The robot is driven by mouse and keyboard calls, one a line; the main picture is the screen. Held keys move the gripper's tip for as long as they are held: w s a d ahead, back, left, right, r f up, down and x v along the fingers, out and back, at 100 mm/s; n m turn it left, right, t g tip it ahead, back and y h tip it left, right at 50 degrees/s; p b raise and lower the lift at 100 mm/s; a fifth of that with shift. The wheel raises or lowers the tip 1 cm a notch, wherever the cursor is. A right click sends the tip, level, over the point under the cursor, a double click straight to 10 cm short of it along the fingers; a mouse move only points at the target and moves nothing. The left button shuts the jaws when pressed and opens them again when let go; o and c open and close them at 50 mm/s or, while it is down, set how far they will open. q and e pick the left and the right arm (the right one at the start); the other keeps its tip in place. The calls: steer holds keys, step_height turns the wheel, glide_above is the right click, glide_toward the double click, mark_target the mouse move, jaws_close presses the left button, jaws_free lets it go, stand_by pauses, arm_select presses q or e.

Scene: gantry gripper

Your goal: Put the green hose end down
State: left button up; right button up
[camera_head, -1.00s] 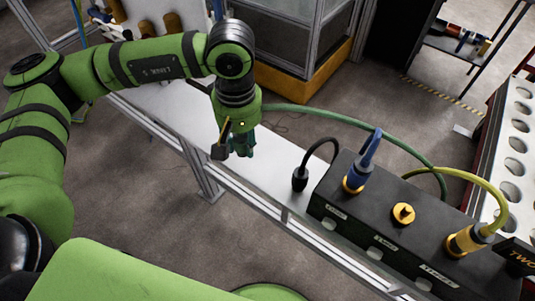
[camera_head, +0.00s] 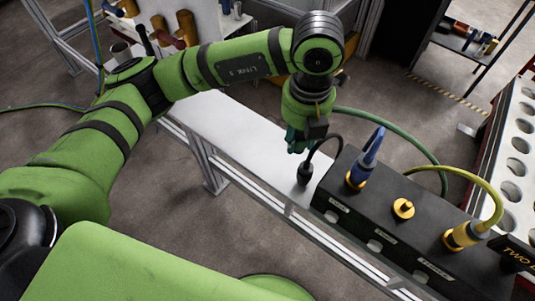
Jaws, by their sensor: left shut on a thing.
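My left gripper (camera_head: 299,142) points down above the white bench top (camera_head: 240,125), close to the black hose end. It is shut on the green hose end, which is mostly hidden by the gripper. The green hose (camera_head: 395,127) runs from the gripper to the right and drops behind the black box. How high the held end is above the bench is hard to tell. My right gripper is not in view.
A black hose end (camera_head: 305,173) hangs or stands beside the black box (camera_head: 375,212). Blue (camera_head: 361,168) and yellow (camera_head: 465,236) hose ends sit on the box, with a bare gold fitting (camera_head: 403,208) between them. The bench top left of the gripper is clear.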

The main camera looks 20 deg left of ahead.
arm_select(q)
steer(key=d+n, duration=0.1)
steer(key=n, duration=0.1)
steer(key=d+n, duration=0.1)
steer(key=n, duration=0.1)
steer(key=d+n, duration=0.1)
steer(key=n, duration=0.2)
steer(key=shift+s+r, duration=0.2)
steer(key=shift+r, duration=0.2)
steer(key=n, duration=0.4)
steer(key=shift+s+d+p, duration=0.1)
steer(key=shift+d+p, duration=0.25)
steer(key=a+f+p, duration=0.1)
steer(key=a+f, duration=0.1)
steer(key=a, duration=0.1)
steer(key=w+a+f, duration=0.1)
steer(key=a+f, duration=0.1)
steer(key=a, duration=0.2)
steer(key=w+a+f+p, duration=0.1)
steer(key=a+f, duration=0.1)
steer(key=a, duration=0.2)
steer(key=shift+w+f+p, duration=0.25)
steer(key=shift+f+p, duration=0.05)
step_height(320, 180, down, 3)
steer(key=shift+f+p, duration=0.1)
steer(key=shift+p, duration=0.5)
steer(key=shift+f, duration=0.4)
steer(key=shift+f, duration=0.15)
